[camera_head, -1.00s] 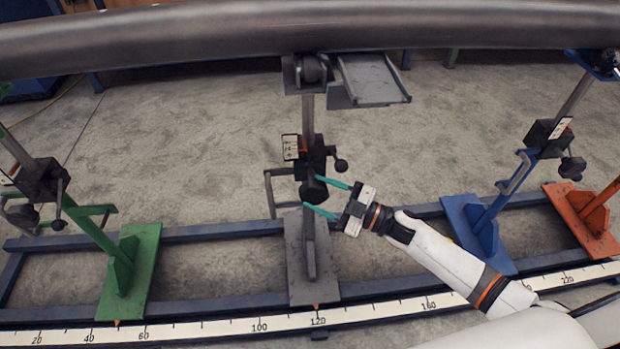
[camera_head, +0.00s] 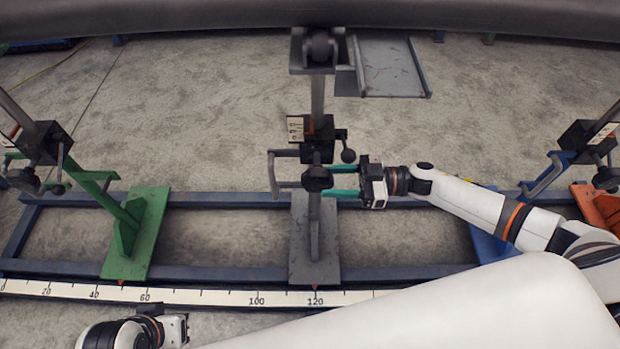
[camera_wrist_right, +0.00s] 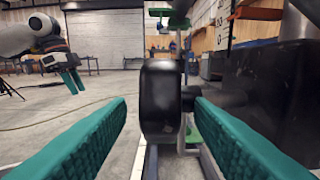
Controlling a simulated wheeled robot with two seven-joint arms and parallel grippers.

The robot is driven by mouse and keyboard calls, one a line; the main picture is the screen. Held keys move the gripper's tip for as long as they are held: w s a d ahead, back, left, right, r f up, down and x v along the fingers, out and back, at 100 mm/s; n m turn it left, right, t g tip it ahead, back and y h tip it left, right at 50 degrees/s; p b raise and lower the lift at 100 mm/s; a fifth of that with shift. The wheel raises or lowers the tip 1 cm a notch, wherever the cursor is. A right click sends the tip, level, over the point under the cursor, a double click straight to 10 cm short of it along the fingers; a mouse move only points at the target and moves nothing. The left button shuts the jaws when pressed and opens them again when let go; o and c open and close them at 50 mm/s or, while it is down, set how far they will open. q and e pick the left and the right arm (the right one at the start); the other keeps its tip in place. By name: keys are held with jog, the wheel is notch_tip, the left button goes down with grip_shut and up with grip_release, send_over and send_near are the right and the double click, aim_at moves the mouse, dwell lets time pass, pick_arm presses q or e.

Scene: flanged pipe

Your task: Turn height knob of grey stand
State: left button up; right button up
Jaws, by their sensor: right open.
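The grey stand (camera_head: 318,100) stands upright in the middle of the head view, its foot plate (camera_head: 300,262) on the blue rails. A dark round knob (camera_head: 315,178) sits on its column, below the black clamp block (camera_head: 318,140). My right gripper (camera_head: 328,182) comes in from the right with its teal fingers at the knob. In the right wrist view the black knob (camera_wrist_right: 160,95) lies between the open fingers, with a gap on each side. My left gripper (camera_wrist_right: 71,82) points down at the left of that view; its finger gap is unclear.
A ball-ended handle (camera_head: 348,156) sticks out just above my right gripper. A large grey pipe (camera_head: 200,22) crosses the top. A green stand (camera_head: 130,238) is at left, blue (camera_head: 490,240) and orange (camera_head: 597,205) stands at right. A white ruler (camera_head: 200,298) runs along the front.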

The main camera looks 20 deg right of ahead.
aim_at(310, 181)
jog(key=shift+x, duration=2.7)
